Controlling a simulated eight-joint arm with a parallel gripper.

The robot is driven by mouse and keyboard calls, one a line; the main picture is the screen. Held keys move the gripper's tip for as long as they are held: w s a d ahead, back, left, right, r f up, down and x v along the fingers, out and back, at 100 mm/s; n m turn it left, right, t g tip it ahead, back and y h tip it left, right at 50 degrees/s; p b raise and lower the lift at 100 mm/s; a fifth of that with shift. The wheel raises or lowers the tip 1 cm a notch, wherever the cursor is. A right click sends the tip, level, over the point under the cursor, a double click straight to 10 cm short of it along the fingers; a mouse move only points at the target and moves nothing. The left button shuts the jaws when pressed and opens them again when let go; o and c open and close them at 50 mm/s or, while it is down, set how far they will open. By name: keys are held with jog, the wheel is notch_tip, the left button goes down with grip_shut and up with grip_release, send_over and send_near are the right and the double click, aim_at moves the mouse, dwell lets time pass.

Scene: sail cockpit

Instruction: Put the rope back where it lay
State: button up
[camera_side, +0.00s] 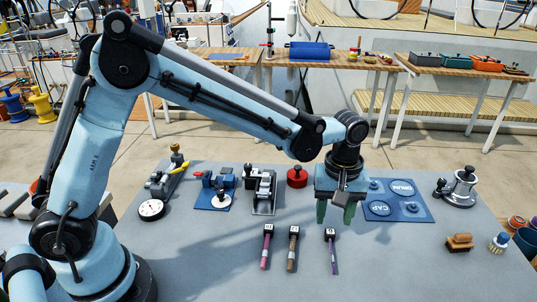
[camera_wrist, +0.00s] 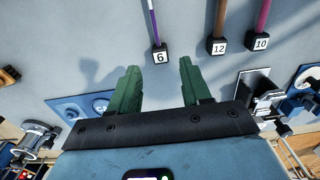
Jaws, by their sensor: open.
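Three short ropes lie apart on the grey table, each with a black block and white number tag at one end. The purple rope (camera_side: 333,256) has tag 6, the brown rope (camera_side: 292,254) tag 12, the pink rope (camera_side: 265,252) tag 10. My gripper (camera_side: 336,213) is open and empty, pointing down just behind the tagged end of the purple rope. In the wrist view, the purple rope (camera_wrist: 154,22) ends in its tag block (camera_wrist: 160,55), between the lines of the two green fingers. The brown rope (camera_wrist: 222,17) and pink rope (camera_wrist: 263,16) lie to its right.
A blue panel (camera_side: 417,213) marked DRUM and CAP lies right of my gripper, with a metal winch (camera_side: 461,188) beyond. Clamp-like fittings (camera_side: 262,187) and a red knob (camera_side: 297,177) stand at the left rear. Brushes (camera_side: 459,243) lie at the right.

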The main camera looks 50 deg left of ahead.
notch_tip(320, 180, up, 7)
jog(key=s+a+r+m+t, duration=0.3)
jog(key=s+a+r+m, duration=0.15)
jog(key=a, duration=0.35)
jog(key=s+a+f+m+t, duration=0.3)
jog(key=s+a+m+t, duration=0.1)
jog(key=s+a, duration=0.3)
jog(key=shift+s, duration=0.8)
jog(key=shift+a+m, duration=0.1)
jog(key=shift+m, duration=0.15)
